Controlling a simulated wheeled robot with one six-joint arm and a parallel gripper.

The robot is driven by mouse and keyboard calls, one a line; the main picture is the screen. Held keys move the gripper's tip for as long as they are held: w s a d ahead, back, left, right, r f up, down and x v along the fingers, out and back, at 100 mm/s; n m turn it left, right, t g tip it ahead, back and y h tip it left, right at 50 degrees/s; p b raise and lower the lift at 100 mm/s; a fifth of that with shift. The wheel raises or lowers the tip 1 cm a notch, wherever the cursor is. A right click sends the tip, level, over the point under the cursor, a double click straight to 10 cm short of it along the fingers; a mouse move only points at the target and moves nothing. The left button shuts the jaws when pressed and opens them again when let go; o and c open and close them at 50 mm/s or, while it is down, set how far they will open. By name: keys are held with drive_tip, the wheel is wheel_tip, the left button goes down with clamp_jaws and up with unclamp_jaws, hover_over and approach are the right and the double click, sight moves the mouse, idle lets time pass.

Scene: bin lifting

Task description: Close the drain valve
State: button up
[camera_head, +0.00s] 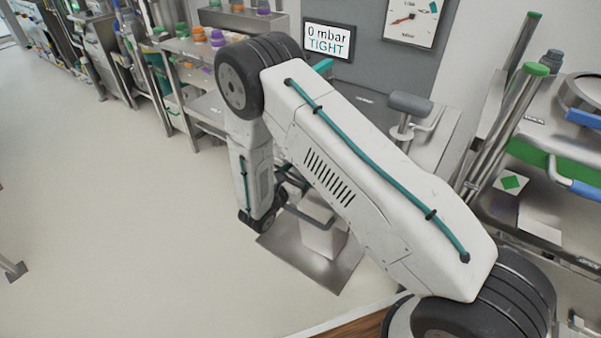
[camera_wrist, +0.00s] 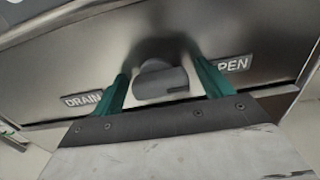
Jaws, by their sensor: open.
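The drain valve's grey knob (camera_wrist: 160,82) shows in the wrist view on a brushed metal panel (camera_wrist: 230,30). A label reading "DRAIN" (camera_wrist: 82,100) is on its left, and one reading "PEN", its start hidden by a finger, is on its right (camera_wrist: 236,64). My gripper (camera_wrist: 163,88) is open, its two green fingers on either side of the knob. I cannot tell whether the fingers touch it. In the head view my arm hides the valve and most of the gripper.
A screen (camera_head: 327,39) reads "0 mbar TIGHT", beside a dial gauge (camera_head: 410,20). A metal plate (camera_head: 300,255) lies on the floor below my arm. Shelves with coloured-capped items (camera_head: 215,38) stand at the back left. Green-capped tubes (camera_head: 535,70) are at right.

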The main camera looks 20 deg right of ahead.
drive_tip(key=c, duration=1)
drive_tip(key=shift+n, duration=0.3)
drive_tip(key=n, duration=0.3)
drive_tip(key=shift+a+n, duration=0.1)
drive_tip(key=shift+n, duration=0.2)
drive_tip(key=n, duration=0.4)
drive_tip(key=shift+w+r+n, duration=0.1)
drive_tip(key=shift+n, duration=0.2)
drive_tip(key=n, duration=0.4)
drive_tip(key=shift+w+a+n, duration=0.1)
drive_tip(key=shift+n, duration=0.2)
drive_tip(key=shift+a+n, duration=0.1)
drive_tip(key=shift+n, duration=2.2)
